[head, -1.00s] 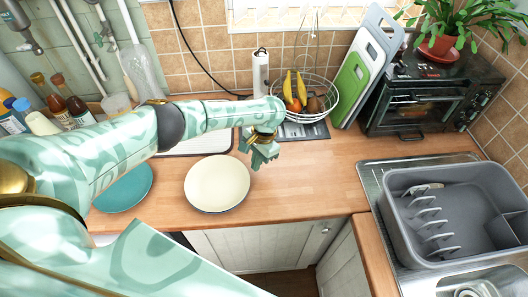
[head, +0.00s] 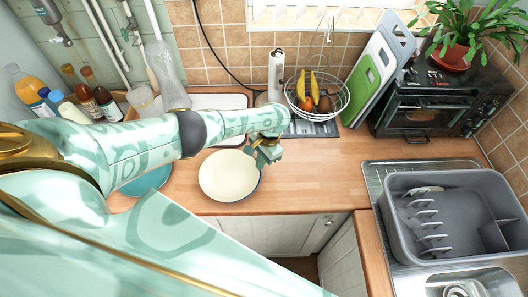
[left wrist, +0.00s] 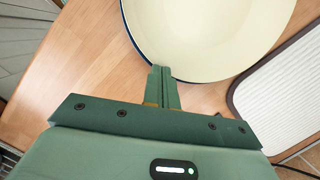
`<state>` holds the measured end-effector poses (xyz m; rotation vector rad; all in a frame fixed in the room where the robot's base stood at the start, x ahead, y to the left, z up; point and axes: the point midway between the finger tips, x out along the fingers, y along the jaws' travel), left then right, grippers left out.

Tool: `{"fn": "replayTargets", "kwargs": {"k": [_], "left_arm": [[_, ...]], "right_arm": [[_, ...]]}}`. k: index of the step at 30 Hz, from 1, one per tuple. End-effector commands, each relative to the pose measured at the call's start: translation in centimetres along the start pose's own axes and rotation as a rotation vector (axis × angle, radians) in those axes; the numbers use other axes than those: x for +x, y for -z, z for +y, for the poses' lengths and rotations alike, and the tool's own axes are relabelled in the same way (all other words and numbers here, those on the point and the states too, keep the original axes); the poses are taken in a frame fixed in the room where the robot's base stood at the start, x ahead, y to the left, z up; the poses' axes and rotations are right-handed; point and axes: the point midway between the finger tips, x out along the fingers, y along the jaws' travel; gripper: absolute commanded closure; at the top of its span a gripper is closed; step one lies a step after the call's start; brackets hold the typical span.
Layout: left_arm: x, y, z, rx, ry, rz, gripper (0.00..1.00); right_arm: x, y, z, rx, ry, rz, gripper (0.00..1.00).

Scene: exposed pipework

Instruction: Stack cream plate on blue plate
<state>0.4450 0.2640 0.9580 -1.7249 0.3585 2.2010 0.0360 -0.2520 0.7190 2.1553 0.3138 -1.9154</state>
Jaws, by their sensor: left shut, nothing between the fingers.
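The cream plate (head: 230,177) lies on the wooden counter, with a dark rim edge; it also shows at the top of the left wrist view (left wrist: 205,30). The blue plate (head: 148,182) lies to its left on the counter, partly hidden behind my left arm. My left gripper (head: 264,158) is at the cream plate's upper right rim, shut and empty. In the left wrist view its closed fingertips (left wrist: 160,70) overlap the plate's rim; I cannot tell whether they touch it. My right gripper is not in view.
A wire fruit basket (head: 317,95) stands behind the gripper, with cutting boards (head: 378,65) and a toaster oven (head: 430,105) to its right. A grey dish rack (head: 455,215) sits by the sink. Bottles (head: 90,95) stand at back left. Counter right of the plate is clear.

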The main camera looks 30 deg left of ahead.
Motion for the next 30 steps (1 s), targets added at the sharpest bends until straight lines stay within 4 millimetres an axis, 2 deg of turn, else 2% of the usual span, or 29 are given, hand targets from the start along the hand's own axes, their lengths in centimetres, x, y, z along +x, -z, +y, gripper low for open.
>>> {"fn": "replayTargets", "kwargs": {"k": [10,14,17,24,30], "left_arm": [[0.4,-0.2,0.0,0.000,0.001,-0.005,1.00],[-0.3,-0.2,0.0,0.001,0.000,-0.005,1.00],[-2.0,-0.2,0.0,0.001,0.000,-0.002,1.00],[-8.7,-0.2,0.0,0.002,-0.001,0.000,1.00],[-13.4,-0.1,0.0,0.001,0.000,-0.001,1.00]], "right_arm": [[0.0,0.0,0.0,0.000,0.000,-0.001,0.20],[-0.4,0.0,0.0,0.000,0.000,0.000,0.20],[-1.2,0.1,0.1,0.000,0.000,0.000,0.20],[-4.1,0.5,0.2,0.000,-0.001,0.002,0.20],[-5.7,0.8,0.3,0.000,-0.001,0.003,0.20]]}}
